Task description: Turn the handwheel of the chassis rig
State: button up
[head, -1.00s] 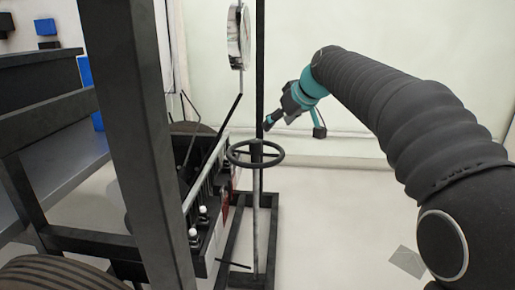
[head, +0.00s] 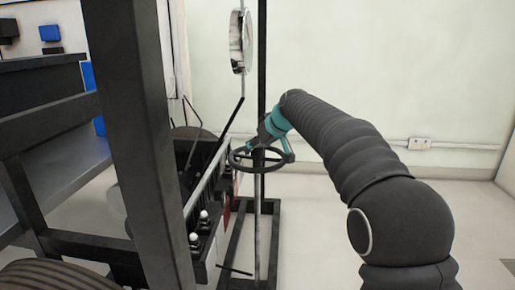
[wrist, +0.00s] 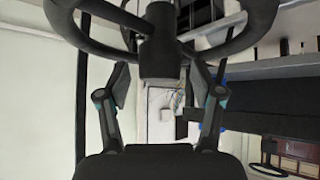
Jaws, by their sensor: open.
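The handwheel is a dark ring (head: 254,171) lying level on top of a thin upright post in the head view. In the wrist view its rim (wrist: 226,42) arcs across the top, with a dark hub (wrist: 159,52) in the middle. In the wrist view my gripper (wrist: 160,86) is open, one finger on each side of the hub's line. Whether a finger touches the wheel I cannot tell.
A dark rig frame post (head: 138,130) stands left of the wheel. A thin black pole (head: 261,70) and a round silver gauge-like disc (head: 240,42) rise behind it. A tyre (head: 60,275) is at lower left. The floor at right is clear.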

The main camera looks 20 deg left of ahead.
jog(key=shift+w+a+f, duration=0.2)
jog(key=shift+a+f, duration=0.1)
jog(key=shift+f, duration=0.05)
grip_shut()
